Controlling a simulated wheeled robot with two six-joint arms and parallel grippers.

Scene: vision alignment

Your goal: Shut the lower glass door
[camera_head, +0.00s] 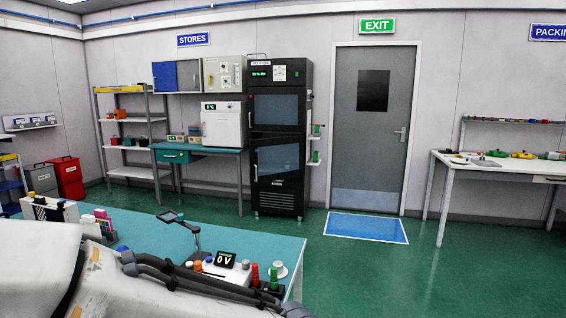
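A tall black cabinet (251,200) stands against the back wall, left of the grey door. It has an upper glass door (277,108) and a lower glass door (278,158), each with a dark frame and a bluish pane. Part of my own white body with black cables fills the lower left. Neither of my grippers is in view.
A teal-topped bench (240,243) with small instruments stands between me and the cabinet. A blue floor mat (366,227) lies before the grey door (372,130). A white table (470,167) stands at right. Green floor is open at centre and right.

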